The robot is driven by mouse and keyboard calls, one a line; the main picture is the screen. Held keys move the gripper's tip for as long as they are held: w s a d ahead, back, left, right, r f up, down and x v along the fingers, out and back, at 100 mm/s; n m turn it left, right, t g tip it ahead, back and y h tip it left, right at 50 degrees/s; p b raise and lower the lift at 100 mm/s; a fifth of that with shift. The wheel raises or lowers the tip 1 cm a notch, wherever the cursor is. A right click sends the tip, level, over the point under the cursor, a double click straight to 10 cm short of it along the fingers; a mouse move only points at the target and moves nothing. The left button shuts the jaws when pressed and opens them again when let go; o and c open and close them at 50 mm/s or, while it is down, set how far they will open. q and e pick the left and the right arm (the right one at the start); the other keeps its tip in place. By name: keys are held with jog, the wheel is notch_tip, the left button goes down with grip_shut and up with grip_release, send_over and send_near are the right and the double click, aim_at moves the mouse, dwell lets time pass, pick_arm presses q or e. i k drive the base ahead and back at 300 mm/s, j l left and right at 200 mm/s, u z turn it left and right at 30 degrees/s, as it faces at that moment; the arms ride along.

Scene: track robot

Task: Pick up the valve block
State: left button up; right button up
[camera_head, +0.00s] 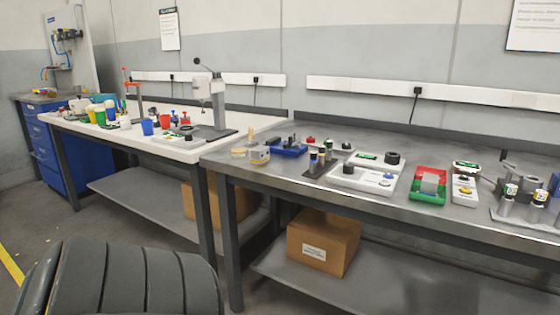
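Neither of my grippers is in view.
White devices (366,180) and a blue tray (288,149) stand on the grey bench. Metal fixtures (525,200) crowd its right end. A white bench (95,130) with cups adjoins left. A cardboard box (323,242) is underneath. A dark ribbed shape fills the lower left.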

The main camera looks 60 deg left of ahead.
aim_at(260, 155)
jog(key=i+j, duration=0.8)
jog(key=i+j+u, duration=0.1)
jog(key=u, duration=0.35)
jog(key=i+u, duration=0.2)
jog(key=u, duration=0.3)
jog(key=i+u, duration=0.15)
jog(key=u, duration=0.3)
